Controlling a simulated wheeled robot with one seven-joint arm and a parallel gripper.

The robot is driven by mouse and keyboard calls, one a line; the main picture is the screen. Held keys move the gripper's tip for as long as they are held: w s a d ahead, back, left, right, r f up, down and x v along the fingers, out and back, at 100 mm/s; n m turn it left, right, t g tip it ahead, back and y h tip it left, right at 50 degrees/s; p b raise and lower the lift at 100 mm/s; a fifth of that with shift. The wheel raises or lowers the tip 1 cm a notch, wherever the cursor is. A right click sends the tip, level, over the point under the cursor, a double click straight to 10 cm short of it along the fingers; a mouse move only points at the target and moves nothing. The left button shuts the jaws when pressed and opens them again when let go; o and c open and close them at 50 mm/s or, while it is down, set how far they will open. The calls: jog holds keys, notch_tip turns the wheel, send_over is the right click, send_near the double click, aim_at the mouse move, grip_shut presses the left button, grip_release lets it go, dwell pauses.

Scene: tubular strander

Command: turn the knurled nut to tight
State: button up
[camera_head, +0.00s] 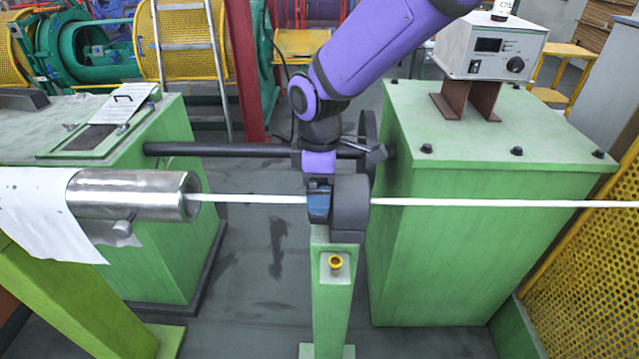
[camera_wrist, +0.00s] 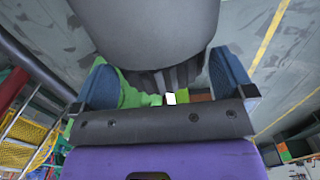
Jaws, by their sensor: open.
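A dark grey round housing (camera_head: 350,210) sits on top of a slim green post (camera_head: 332,290), in line with a white cable (camera_head: 480,203). My gripper (camera_head: 318,203) is at the left side of this housing, with a blue finger visible. In the wrist view the two blue fingers of my gripper (camera_wrist: 163,82) stand wide apart. A dark ribbed part (camera_wrist: 172,78), which looks like the knurled nut, shows between them, partly hidden under the big grey housing (camera_wrist: 155,30). I cannot tell whether the fingers touch it. In the head view the nut is hidden by my gripper.
A metal tube (camera_head: 135,195) with white paper lies at left, with the cable coming out of it. A green cabinet (camera_head: 490,240) stands at right with a control box (camera_head: 490,50) on it. A dark bar (camera_head: 240,150) runs behind my gripper. Yellow mesh (camera_head: 590,270) is at far right.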

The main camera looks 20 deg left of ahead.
aim_at(319, 223)
jog(key=shift+f, duration=0.1)
jog(key=c, duration=0.7)
jog(key=shift+o, duration=0.2)
jog(key=shift+s, duration=0.1)
